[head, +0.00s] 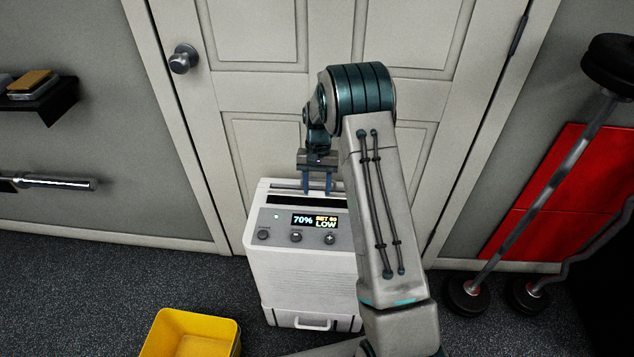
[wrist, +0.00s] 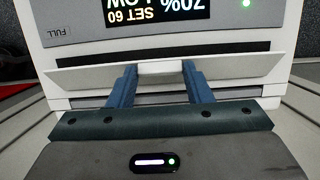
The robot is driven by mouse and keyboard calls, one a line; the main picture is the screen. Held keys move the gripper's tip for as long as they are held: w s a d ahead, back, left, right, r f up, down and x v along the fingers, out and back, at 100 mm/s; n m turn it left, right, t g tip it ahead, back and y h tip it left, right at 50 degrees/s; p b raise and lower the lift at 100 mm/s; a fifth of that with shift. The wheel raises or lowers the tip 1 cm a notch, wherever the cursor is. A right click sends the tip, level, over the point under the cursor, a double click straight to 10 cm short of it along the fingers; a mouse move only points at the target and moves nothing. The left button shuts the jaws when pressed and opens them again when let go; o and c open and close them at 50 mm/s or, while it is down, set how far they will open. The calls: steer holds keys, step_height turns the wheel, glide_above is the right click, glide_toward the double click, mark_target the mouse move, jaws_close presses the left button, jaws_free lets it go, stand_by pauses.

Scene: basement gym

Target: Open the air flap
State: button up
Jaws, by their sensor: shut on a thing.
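The white dehumidifier-like unit (head: 298,268) stands upright on the floor in front of the door. Its display panel (head: 315,220) reads 70%, SET 60 and LOW. The air flap (wrist: 225,70) is a white slat along the top of the unit, seen in the wrist view in front of a dark slot (wrist: 90,60). My gripper (wrist: 160,72) is shut on a raised white part at the flap's middle, one blue finger on each side. In the head view my gripper (head: 318,190) reaches down to the unit's top, and my arm hides the unit's right side.
A closed white door (head: 285,85) is right behind the unit. A yellow bin (head: 190,335) stands on the floor at front left. A barbell (head: 545,185) and a red panel (head: 555,200) are at the right. A shelf (head: 45,100) is on the left wall.

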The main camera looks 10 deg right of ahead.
stand_by(0.4)
steer(key=o, duration=1)
steer(key=p+v, duration=0.1)
steer(key=v, duration=1.1)
